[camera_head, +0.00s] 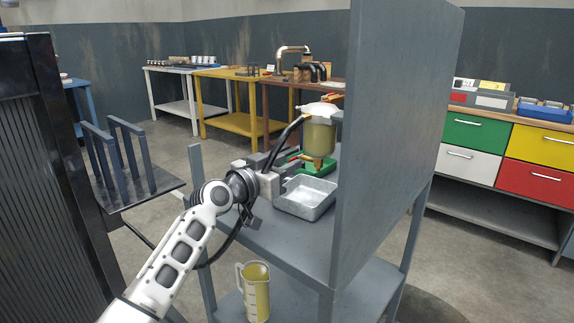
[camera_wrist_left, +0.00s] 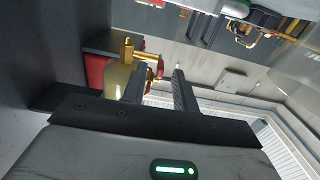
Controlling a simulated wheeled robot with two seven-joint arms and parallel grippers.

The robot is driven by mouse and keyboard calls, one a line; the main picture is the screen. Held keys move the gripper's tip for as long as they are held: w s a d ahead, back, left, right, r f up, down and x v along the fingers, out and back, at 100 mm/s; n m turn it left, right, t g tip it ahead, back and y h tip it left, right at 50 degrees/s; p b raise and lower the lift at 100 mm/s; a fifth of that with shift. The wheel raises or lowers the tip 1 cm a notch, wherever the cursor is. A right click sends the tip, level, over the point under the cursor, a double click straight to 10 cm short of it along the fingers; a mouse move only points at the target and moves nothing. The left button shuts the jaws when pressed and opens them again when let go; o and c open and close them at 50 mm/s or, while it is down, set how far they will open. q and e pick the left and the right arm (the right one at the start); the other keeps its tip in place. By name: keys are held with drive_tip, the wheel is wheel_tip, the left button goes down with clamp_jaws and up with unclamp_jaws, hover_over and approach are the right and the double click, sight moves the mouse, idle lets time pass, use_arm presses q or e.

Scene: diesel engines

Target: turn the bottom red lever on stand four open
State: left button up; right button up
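The grey stand (camera_head: 400,130) holds a filter with an amber bowl (camera_head: 319,137) and white top. A small red lever (camera_head: 295,157) shows low beside the bowl, by the brass fitting (camera_head: 317,163). Another red-orange lever (camera_head: 331,97) is at the top. My left gripper (camera_head: 289,167) reaches in from the left, just below the bowl. In the left wrist view its two fingers (camera_wrist_left: 159,80) are apart. A red lever end (camera_wrist_left: 160,68) and brass valve (camera_wrist_left: 143,56) show between and just beyond the tips; contact cannot be told. My right gripper is not in view.
A measuring jug (camera_head: 256,291) stands on the lower shelf. The stand's tall side panel closes off the right. A dark rack (camera_head: 135,190) stands at left.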

sight(290, 159)
use_arm(q)
drive_tip(key=shift+w+d, duration=0.35)
drive_tip(key=shift+w, duration=0.05)
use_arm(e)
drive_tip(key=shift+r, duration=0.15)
